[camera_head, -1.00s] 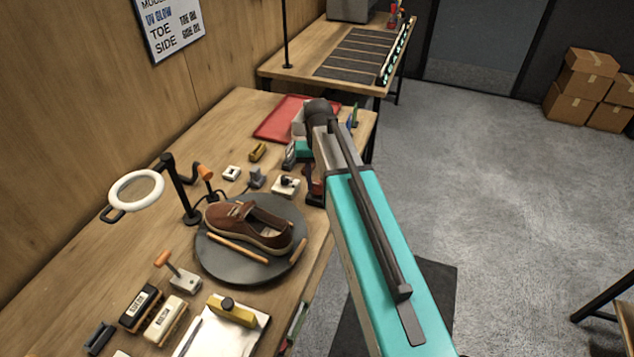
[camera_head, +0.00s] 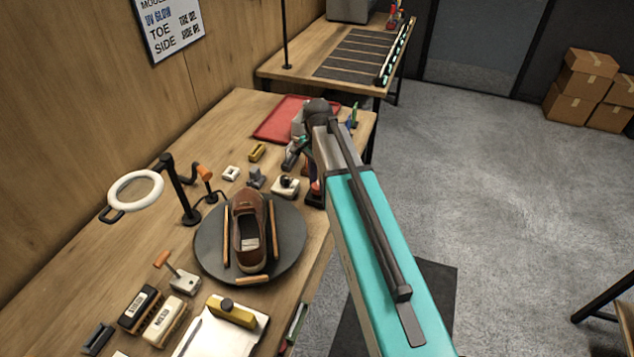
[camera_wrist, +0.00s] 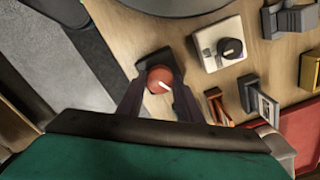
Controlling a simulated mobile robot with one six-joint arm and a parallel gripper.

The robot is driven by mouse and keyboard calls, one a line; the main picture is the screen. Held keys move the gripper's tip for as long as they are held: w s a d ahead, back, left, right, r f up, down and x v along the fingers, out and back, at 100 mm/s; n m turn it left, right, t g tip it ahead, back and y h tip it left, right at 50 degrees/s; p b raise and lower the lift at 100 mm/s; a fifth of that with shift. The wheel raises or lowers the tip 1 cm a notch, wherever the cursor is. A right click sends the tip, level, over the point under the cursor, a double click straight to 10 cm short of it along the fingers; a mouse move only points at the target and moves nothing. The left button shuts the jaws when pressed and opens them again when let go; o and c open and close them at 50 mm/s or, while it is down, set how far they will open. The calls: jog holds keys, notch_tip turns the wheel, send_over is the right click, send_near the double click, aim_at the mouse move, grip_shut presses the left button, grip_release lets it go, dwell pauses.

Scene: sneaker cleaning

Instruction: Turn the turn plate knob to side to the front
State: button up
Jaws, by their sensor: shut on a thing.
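The round dark turn plate (camera_head: 209,252) lies on the workbench with a brown slip-on shoe (camera_head: 241,222) on it. The shoe is turned so its length runs up and down in the head view. Thin wooden bars stand on the plate around the shoe. In the wrist view, my gripper (camera_wrist: 159,82) is shut on a round red knob (camera_wrist: 160,76) with a white pointer line. The pointer slants down and right. The plate's rim also shows at the top of the wrist view (camera_wrist: 165,8). In the head view, my arm hides most of the gripper.
A white box with a black dial (camera_wrist: 229,48) sits close to my gripper. Small grey and yellow blocks and a red tray (camera_head: 280,118) lie behind. A ring lamp (camera_head: 136,190) and brushes (camera_head: 165,320) stand at the left and front. Open floor lies right of the bench.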

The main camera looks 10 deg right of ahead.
aim_at(318, 184)
jog(key=m, duration=0.5)
jog(key=shift+w+a+r+m, duration=0.1)
jog(key=shift+w+a+m, duration=0.1)
jog(key=shift+m, duration=0.2)
jog(key=o, duration=1)
jog(key=shift+o, duration=0.2)
jog(key=shift+s+d, duration=0.1)
notch_tip(318, 184, up, 14)
jog(key=b, duration=0.3)
dwell(0.6)
